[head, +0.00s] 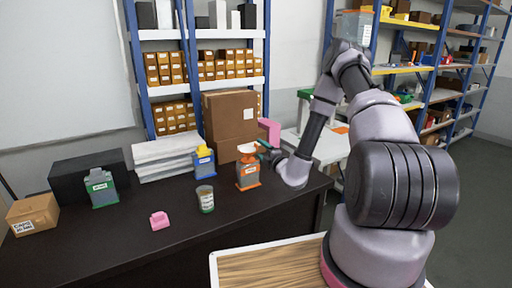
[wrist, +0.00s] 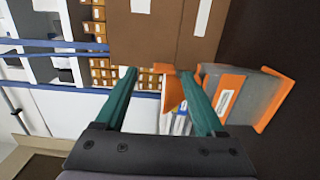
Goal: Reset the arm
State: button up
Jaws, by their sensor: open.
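My arm reaches over the dark table in the head view, and my gripper (head: 267,150) is low over its right part, close beside the grey container with orange trim (head: 248,174). In the wrist view the two teal fingers of my gripper (wrist: 159,72) are spread apart. The grey and orange container (wrist: 240,96) shows by the right finger, and an orange part of it shows between the fingers. I cannot tell whether the finger touches it. Nothing is clearly held.
On the table (head: 115,245) stand a yellow-topped container (head: 203,163), a jar (head: 205,199), a pink block (head: 159,220), a green-trimmed container (head: 101,188) and a small carton (head: 33,214). Large cardboard boxes (head: 231,115) stand behind my gripper. The table's front is mostly clear.

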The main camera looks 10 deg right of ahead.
jog(key=s+a+r+n+g+y, duration=0.3)
jog(key=s+a+r+n+y, duration=0.15)
jog(key=r+n, duration=0.4)
jog(key=s+a+r+n+g+y, duration=0.35)
jog(key=a+r+n+y, duration=0.3)
jog(key=r, duration=0.35)
jog(key=s+a+r+n+g, duration=0.2)
jog(key=s+r+n+g, duration=0.2)
jog(key=s+n, duration=0.25)
jog(key=s+a+r+n+g, duration=0.2)
jog(key=s+r+n+g, duration=0.1)
jog(key=s+n+g, duration=0.3)
jog(key=s+d+r+n+h, duration=0.2)
jog(key=s+d+n+h, duration=0.15)
jog(key=s+n, duration=0.25)
jog(key=s+d+r+n+h, duration=0.2)
jog(key=s+n+h, duration=0.3)
jog(key=n, duration=0.1)
jog(key=s+d+r+n+t+h, duration=0.2)
jog(key=d+r+n+t, duration=0.1)
jog(key=d, duration=0.2)
jog(key=s+d+r+n+t+h, duration=0.2)
jog(key=d+r+n+t+h, duration=0.1)
jog(key=d, duration=0.3)
jog(key=shift+s+r+n, duration=0.25)
jog(key=shift+s+n, duration=0.05)
jog(key=shift+n, duration=0.35)
